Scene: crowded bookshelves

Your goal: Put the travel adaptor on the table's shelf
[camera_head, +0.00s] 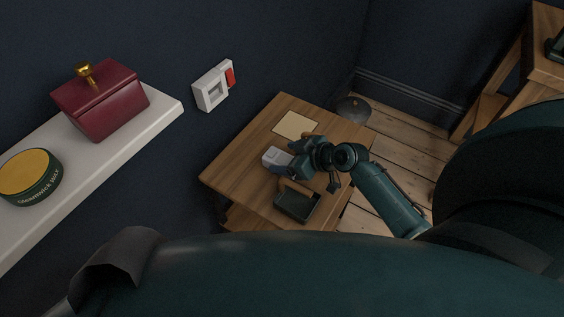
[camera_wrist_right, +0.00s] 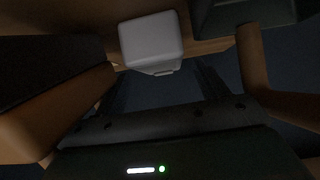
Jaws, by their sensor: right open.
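The table (camera_head: 240,175) is a light wooden one below the wall, in the middle of the head view. A pale grey-white block, which looks like the travel adaptor (camera_head: 276,157), is at the table's top by my right gripper (camera_head: 297,158). In the right wrist view the white block (camera_wrist_right: 153,40) lies just ahead of the two dark fingers, which are spread apart. I cannot tell whether they touch it. The table's lower shelf (camera_head: 232,216) shows only as a sliver below the top. My left gripper is out of view.
A dark green tray (camera_head: 298,204) sits near the table's front corner, and a cream sheet (camera_head: 296,125) lies towards the back. A white wall shelf (camera_head: 150,122) carries a maroon box (camera_head: 101,100) and a round tin (camera_head: 30,178). A white-and-red wall switch (camera_head: 213,87) is above the table.

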